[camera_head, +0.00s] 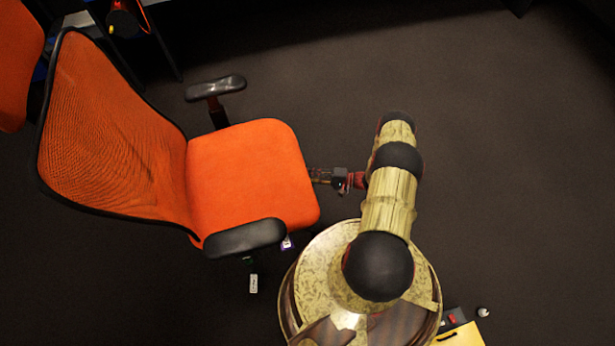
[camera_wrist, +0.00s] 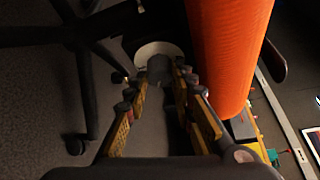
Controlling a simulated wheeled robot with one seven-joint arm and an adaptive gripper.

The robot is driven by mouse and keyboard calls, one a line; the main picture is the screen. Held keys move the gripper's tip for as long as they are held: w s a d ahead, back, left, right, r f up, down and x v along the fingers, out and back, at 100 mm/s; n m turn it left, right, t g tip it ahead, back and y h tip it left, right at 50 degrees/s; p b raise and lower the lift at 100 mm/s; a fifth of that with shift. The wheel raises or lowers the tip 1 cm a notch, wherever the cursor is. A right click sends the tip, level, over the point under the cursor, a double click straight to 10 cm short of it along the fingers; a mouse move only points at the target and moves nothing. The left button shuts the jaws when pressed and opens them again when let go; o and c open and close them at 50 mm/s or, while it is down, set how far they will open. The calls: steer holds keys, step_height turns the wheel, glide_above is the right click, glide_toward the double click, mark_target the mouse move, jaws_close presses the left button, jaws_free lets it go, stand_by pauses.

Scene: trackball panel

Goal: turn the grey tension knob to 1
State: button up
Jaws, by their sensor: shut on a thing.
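The grey tension knob (camera_wrist: 157,67) is a dark grey cylinder in the wrist view, in front of a pale round disc (camera_wrist: 150,50), beside the orange seat (camera_wrist: 225,55). My gripper (camera_wrist: 160,79) has its two fingers on either side of the knob and is shut on it. Any numbers or mark on the knob cannot be read. In the head view the orange office chair (camera_head: 245,165) faces right. My gripper (camera_head: 318,176) reaches in from the right at the seat's front edge, its tips partly hidden. The knob is hidden there.
A black armrest (camera_head: 244,238) overhangs the seat's near side, with another (camera_head: 216,87) on the far side. Chair legs with casters (camera_wrist: 75,144) show in the wrist view. A yellow item (camera_head: 460,336) is at the bottom right. Dark floor (camera_head: 520,160) to the right is clear.

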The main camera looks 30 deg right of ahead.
steer(key=shift+m, duration=0.3)
jaws_close()
steer(key=m+g, duration=0.6)
steer(key=m, duration=0.1)
steer(key=shift+w+r+m, duration=0.15)
steer(key=shift+w+m, duration=0.05)
steer(key=shift+m, duration=0.1)
stand_by(0.4)
steer(key=o, duration=1.1)
jaws_free()
steer(key=shift+r, duration=0.1)
steer(key=v, duration=1.2)
steer(key=shift+w+r, duration=0.15)
